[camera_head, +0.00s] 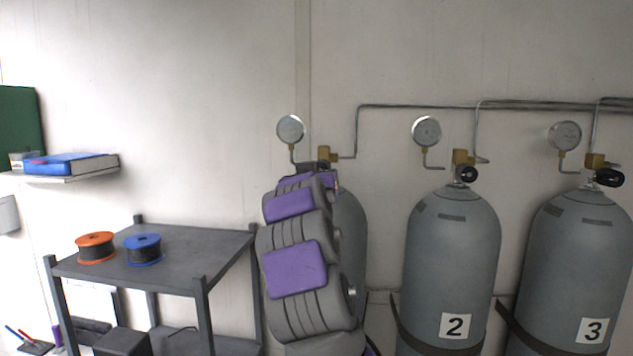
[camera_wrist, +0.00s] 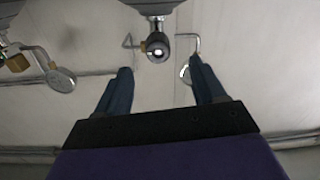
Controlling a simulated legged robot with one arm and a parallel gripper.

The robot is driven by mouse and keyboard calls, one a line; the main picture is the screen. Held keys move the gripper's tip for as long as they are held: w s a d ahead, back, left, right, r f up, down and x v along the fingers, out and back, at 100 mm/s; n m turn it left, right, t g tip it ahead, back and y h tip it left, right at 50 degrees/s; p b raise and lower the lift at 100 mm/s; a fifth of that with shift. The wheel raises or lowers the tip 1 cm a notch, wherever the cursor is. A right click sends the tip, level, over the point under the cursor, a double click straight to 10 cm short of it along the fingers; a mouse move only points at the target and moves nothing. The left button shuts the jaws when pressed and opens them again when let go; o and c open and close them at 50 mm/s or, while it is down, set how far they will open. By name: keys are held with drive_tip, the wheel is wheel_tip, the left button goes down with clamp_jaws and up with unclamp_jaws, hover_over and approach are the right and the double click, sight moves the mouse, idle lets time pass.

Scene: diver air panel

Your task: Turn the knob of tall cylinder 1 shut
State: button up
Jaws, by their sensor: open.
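Tall cylinder 1 (camera_head: 352,230) is a grey tank against the wall, mostly hidden behind my arm in the head view. Its brass valve (camera_head: 325,153) shows above my arm. In the wrist view, which looks upside down, the cylinder (camera_wrist: 150,4) is at the top edge. Its round dark knob (camera_wrist: 157,47) with a bright centre faces the camera. My gripper (camera_wrist: 160,64) is open and empty. Its two blue-grey fingers point toward the valve area, with the knob lined up between them in the picture. I cannot tell the remaining distance, and no contact shows.
Cylinder 2 (camera_head: 452,250) and cylinder 3 (camera_head: 580,255) stand to the right, with similar valves. A pressure gauge (camera_head: 291,129) and thin pipes (camera_head: 430,107) are close by on the wall. A grey cart (camera_head: 190,262) with two spools stands left of my arm.

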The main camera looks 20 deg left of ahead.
drive_tip(key=b+v, duration=0.2)
drive_tip(key=v, duration=0.5)
drive_tip(key=shift+s, duration=0.4)
drive_tip(key=shift+w, duration=0.1)
